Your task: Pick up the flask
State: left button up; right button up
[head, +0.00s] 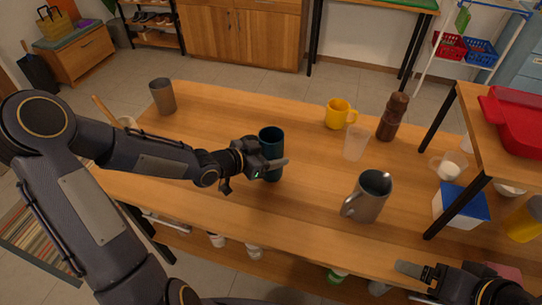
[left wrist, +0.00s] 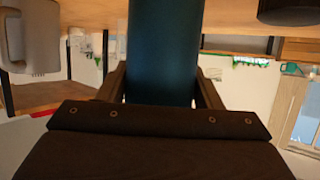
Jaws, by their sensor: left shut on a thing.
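The flask is a dark teal upright cylinder (head: 271,139) near the middle of the wooden table in the head view. My left gripper (head: 268,170) is shut on its side, with a finger on either side of it. The left wrist view shows the flask (left wrist: 164,50) between the two fingers, touching or very close to both. I cannot tell whether its base rests on the table. My right gripper (head: 438,278) is at the lower right, away from the flask, and its opening is unclear.
On the table (head: 215,112) stand a grey-brown cup (head: 162,97), a yellow mug (head: 337,114), a brown grinder (head: 393,117), a clear glass (head: 355,143) and a metal pitcher (head: 367,197). A raised shelf (head: 487,130) with a red container (head: 515,120) stands at right. Table left of the flask is fairly clear.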

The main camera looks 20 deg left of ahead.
pick_arm(q)
jog(key=s+r+p, duration=0.1)
jog(key=r, duration=0.1)
jog(key=s+a+r+p, duration=0.1)
jog(key=s+r, duration=0.1)
jog(key=s+r+p, duration=0.1)
jog(key=r, duration=0.2)
jog(key=shift+s+a, duration=0.15)
jog(key=shift+s, duration=0.05)
jog(key=p, duration=0.5)
send_near(266, 146)
jog(key=shift+s+d+r, duration=0.3)
jog(key=shift+s+d, duration=0.2)
jog(key=shift+s, duration=0.2)
jog(key=shift+s+d+r, duration=0.25)
jog(key=shift+s+d, duration=0.25)
jog(key=shift+s, duration=0.2)
pick_arm(e)
notch_tip(266, 146, up, 8)
pick_arm(q)
jog(key=shift+w, duration=0.1)
